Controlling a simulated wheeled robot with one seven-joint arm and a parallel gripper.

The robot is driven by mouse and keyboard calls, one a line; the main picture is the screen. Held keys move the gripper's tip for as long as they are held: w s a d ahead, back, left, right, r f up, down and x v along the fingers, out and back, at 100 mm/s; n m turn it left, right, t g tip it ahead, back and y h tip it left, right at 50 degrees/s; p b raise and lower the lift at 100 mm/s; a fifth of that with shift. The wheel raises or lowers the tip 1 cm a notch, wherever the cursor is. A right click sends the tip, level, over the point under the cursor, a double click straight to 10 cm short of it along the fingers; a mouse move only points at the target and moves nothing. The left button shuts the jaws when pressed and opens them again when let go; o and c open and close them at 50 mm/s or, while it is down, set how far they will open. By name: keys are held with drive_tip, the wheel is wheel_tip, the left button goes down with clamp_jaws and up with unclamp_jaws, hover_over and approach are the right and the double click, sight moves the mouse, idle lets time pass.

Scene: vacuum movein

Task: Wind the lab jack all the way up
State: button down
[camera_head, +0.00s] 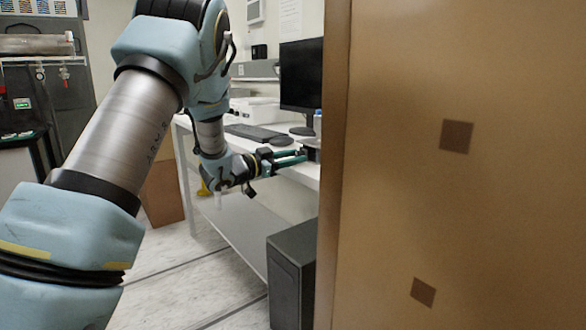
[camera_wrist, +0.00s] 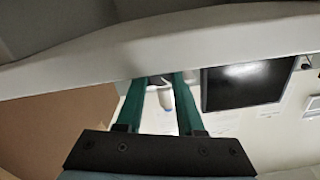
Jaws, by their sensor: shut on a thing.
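My gripper (camera_head: 303,155) reaches over the white bench at the edge of a brown panel. Its green fingers also show in the wrist view (camera_wrist: 158,82), a little apart, with their tips at a pale band. They are shut on a small grey part, which I take for the lab jack's knob; it is mostly hidden. A dark piece of what seems to be the lab jack (camera_head: 313,150) shows just beyond the fingertips. The brown panel hides the rest, so its height cannot be told.
A large brown panel (camera_head: 460,220) fills the right side, close to my arm. The white bench (camera_head: 302,172) carries a monitor (camera_head: 300,75) and a keyboard (camera_head: 255,132) behind my gripper. A dark cabinet (camera_head: 290,270) stands on the floor below. The floor at lower left is open.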

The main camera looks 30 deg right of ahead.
idle(0.3)
drive_tip(key=c, duration=0.5)
unclamp_jaws()
drive_tip(key=a, duration=0.3)
drive_tip(key=s+a+b, duration=0.1)
drive_tip(key=a, duration=0.3)
drive_tip(key=s+a, duration=0.1)
drive_tip(key=a, duration=0.2)
drive_tip(key=shift+a+b, duration=0.3)
drive_tip(key=shift+b, duration=0.05)
